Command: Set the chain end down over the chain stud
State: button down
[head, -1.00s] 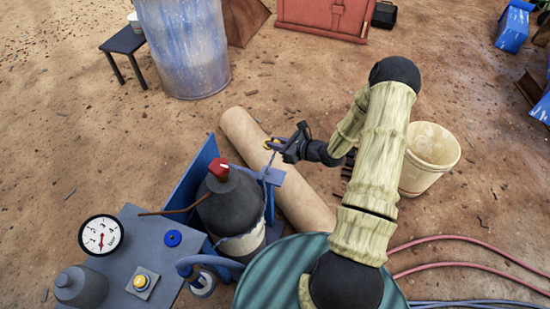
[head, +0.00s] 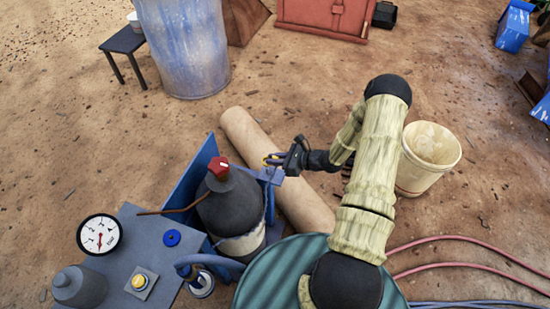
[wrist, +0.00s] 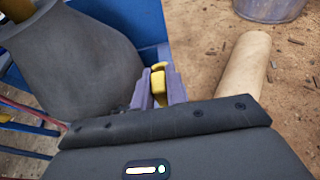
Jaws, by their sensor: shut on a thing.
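My gripper (head: 272,160) is shut on the yellow chain end (wrist: 158,83), which shows between its purple fingers in the wrist view. In the head view the fingers are just above the small blue bracket (head: 272,176) at the right of the dark gas bottle (head: 232,208). The bottle stands upright with a red cap (head: 218,167). I cannot make out the chain stud; the fingers and bracket cover that spot. I cannot tell whether the chain end touches the stud. Most of the chain is too small or hidden to follow.
A blue panel (head: 200,168) stands behind the bottle. A tan roll (head: 304,203) lies on the ground close under my gripper. A grey bench with a gauge (head: 100,234) is at the left, and a cream bucket (head: 428,160) is right of my arm.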

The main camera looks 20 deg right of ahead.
aim_at(275, 176)
jog(key=shift+f+b, duration=2.1)
jog(key=shift+f, duration=1.4)
jog(key=c, duration=1.3)
grip_release()
jog(key=shift+r, duration=0.1)
jog(key=p+v, duration=0.2)
jog(key=v, duration=1.5)
jog(key=shift+s+d, duration=0.2)
